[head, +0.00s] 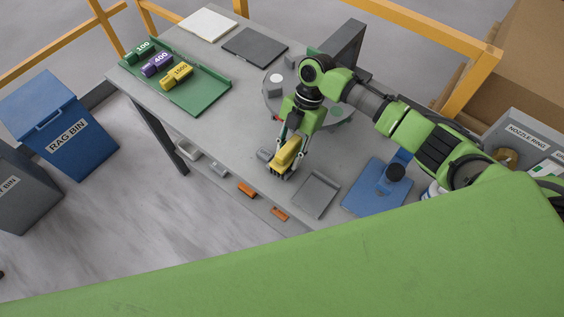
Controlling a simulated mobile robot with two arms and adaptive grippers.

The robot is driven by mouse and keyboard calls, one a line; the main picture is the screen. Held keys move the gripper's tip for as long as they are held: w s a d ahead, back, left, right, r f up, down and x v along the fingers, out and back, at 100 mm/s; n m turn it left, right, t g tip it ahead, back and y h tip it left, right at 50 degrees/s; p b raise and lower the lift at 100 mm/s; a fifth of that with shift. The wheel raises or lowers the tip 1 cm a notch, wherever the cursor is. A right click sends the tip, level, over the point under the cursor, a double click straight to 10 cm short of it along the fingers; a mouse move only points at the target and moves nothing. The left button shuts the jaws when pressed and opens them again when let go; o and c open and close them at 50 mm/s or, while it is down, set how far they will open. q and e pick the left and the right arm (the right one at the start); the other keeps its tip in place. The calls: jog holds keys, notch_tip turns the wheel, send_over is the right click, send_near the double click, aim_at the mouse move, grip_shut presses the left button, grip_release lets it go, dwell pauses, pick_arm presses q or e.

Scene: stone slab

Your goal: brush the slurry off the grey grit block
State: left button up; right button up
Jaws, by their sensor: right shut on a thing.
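My right gripper (281,148) reaches down over the grey table and is shut on a yellow-topped thing, which looks like the brush (288,153). Its dark underside is low, close to the table's front part. I cannot make out any slurry. My left gripper is not in view.
A green tray (208,101) holds green, purple and yellow grit blocks at the left. A dark slab (255,47) and a white slab (208,24) lie behind it. A grey tray (316,194) and a blue stand (377,188) are right of the brush.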

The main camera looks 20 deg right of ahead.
jog(key=shift+r, duration=0.1)
jog(key=s+d+r+p, duration=0.5)
jog(key=s+r, duration=0.2)
jog(key=shift+d, duration=0.25)
dwell(0.6)
dwell(0.4)
